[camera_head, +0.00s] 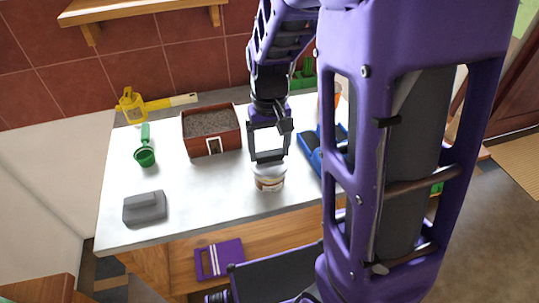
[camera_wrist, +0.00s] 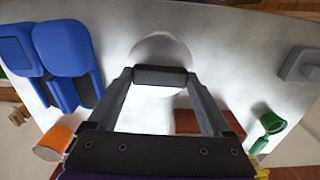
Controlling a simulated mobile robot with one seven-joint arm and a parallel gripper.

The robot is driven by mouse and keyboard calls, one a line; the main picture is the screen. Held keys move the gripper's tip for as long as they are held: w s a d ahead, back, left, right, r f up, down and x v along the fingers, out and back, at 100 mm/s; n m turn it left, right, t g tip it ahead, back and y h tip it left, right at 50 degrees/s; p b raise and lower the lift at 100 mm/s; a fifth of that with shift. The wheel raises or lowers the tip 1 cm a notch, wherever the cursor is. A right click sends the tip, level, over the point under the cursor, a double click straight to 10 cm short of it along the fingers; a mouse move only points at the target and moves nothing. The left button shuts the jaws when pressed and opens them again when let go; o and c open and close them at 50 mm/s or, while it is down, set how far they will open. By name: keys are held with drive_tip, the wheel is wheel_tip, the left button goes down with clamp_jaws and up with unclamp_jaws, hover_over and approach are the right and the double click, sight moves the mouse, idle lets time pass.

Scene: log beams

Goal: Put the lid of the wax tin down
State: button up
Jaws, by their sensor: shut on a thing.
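The wax tin (camera_head: 269,184), white with a brownish label band, stands upright near the front edge of the white worktop. Its white round lid (camera_head: 266,168) is at the top of the tin, right under my fingertips. My gripper (camera_head: 268,158) points down and is shut on the lid. In the wrist view the pale disc of the lid (camera_wrist: 160,48) shows around and behind my gripper (camera_wrist: 160,76), partly hidden by the fingers. I cannot tell whether the lid touches the tin or is slightly above it.
A red planter box with soil (camera_head: 211,131) stands behind left. A green scoop (camera_head: 145,155), a grey block (camera_head: 145,208) and a yellow tool (camera_head: 132,105) lie further left. A blue object (camera_head: 312,152) is close on the right. The worktop (camera_head: 205,190) left of the tin is clear.

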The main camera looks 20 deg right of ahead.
sight(268, 153)
drive_tip(key=r+p, duration=0.1)
drive_tip(key=r, duration=0.5)
drive_tip(key=shift+a+r, duration=0.1)
drive_tip(key=shift+a, duration=0.1)
drive_tip(key=a+f+b, duration=0.2)
drive_tip(key=a+f, duration=0.1)
drive_tip(key=a, duration=1.2)
drive_tip(key=f, duration=0.5)
drive_tip(key=shift+s+a+f+b, duration=0.25)
drive_tip(key=shift+s+f+b, duration=0.05)
drive_tip(key=shift+s+f, duration=0.1)
drive_tip(key=shift+f+b, duration=0.4)
drive_tip(key=shift+f, duration=1.5)
drive_tip(key=shift+f, duration=0.1)
drive_tip(key=o, duration=1.1)
